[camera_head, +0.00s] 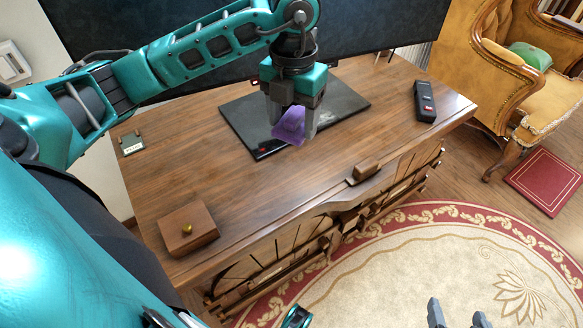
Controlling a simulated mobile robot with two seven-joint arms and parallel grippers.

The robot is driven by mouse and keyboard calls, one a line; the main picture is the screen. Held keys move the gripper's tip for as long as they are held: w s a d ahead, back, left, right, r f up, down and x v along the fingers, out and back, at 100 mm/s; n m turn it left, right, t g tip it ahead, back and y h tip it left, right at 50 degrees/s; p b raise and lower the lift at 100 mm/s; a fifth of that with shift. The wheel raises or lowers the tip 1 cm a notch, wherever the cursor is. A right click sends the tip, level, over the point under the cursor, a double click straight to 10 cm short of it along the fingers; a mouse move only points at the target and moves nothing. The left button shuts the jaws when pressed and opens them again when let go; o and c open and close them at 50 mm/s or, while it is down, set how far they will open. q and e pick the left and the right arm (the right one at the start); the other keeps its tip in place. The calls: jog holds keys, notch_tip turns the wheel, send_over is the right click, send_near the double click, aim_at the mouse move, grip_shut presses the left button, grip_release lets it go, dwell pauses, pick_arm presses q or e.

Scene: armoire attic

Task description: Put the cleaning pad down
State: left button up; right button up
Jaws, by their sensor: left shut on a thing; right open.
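The purple cleaning pad (289,126) is between the fingers of my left gripper (291,122). The gripper is shut on it and points down over the wooden cabinet top (180,165). The pad appears in front of the flat black panel (340,103) that lies on the cabinet. I cannot tell whether the pad touches anything below it. My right gripper (458,314) shows only its fingertips at the bottom edge, apart and empty over the rug.
A dark remote (425,101), a wooden box (187,229) and a small plaque (131,143) sit on the cabinet. A large dark screen (180,30) stands behind. A yellow armchair (545,100) is at the right. Bare wood shows left and in front of the panel.

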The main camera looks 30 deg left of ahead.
pick_arm(q)
jog(key=n, duration=0.3)
jog(key=shift+a+b, duration=0.25)
jog(key=shift+b, duration=0.1)
jog(key=b, duration=0.4)
send_near(290, 192)
jog(key=shift+d+f+n, duration=0.1)
jog(key=shift+n, duration=0.2)
jog(key=shift+f, duration=0.45)
notch_tip(290, 192, down, 5)
jog(key=shift+f+b, duration=0.1)
jog(key=shift+b, duration=0.55)
jog(key=shift+f, duration=0.1)
pick_arm(e)
jog(key=f, duration=0.2)
jog(key=a+f, duration=0.1)
jog(key=f, duration=0.1)
jog(key=shift+w+f, duration=0.1)
jog(key=shift+w, duration=0.1)
pick_arm(q)
jog(key=o, duration=1.2)
